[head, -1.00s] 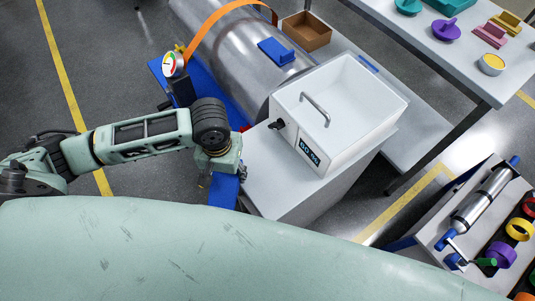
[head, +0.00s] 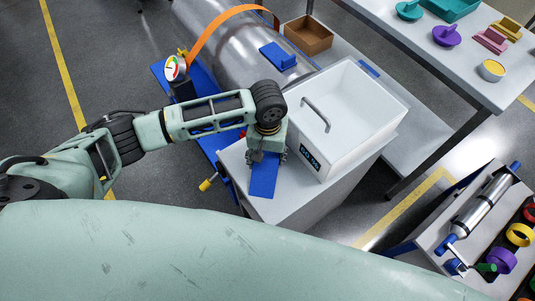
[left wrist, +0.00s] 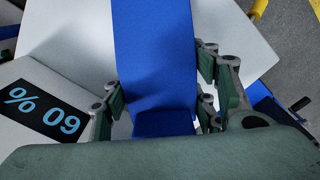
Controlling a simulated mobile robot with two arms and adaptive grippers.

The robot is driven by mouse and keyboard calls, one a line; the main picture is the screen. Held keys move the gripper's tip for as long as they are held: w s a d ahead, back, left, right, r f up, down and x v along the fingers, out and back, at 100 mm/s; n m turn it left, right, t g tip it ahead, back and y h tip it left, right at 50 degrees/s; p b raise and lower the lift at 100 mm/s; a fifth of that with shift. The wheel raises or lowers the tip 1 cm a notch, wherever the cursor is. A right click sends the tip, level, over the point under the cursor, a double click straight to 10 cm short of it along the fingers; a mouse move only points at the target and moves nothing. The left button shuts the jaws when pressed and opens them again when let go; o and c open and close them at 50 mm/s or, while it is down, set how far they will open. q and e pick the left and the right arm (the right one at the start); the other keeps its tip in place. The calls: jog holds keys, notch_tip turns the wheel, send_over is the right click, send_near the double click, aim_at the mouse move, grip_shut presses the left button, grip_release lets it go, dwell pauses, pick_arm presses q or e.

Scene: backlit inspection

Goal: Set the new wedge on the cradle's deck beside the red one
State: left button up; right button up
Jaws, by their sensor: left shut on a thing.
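My left gripper (head: 265,158) is shut on a blue wedge (head: 264,178), held over the near left part of a white cabinet top. In the left wrist view the blue wedge (left wrist: 154,50) lies between the two fingers of the gripper (left wrist: 160,108). The blue cradle (head: 205,128) lies under a large metal cylinder (head: 225,40), behind and left of the gripper; my arm hides part of its deck. A small red part (head: 243,134) shows beside my wrist; I cannot tell whether it is the red wedge.
A white bin with a handle (head: 345,105) stands on the cabinet (head: 305,190), just right of the gripper. A gauge (head: 175,68) rises by the cradle. A blue block (head: 278,55) sits on the cylinder. A brown box (head: 308,35) is behind.

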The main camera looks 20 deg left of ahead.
pick_arm(q)
jog(key=o, duration=1.6)
jog(key=shift+f, duration=0.1)
jog(key=shift+c, duration=0.2)
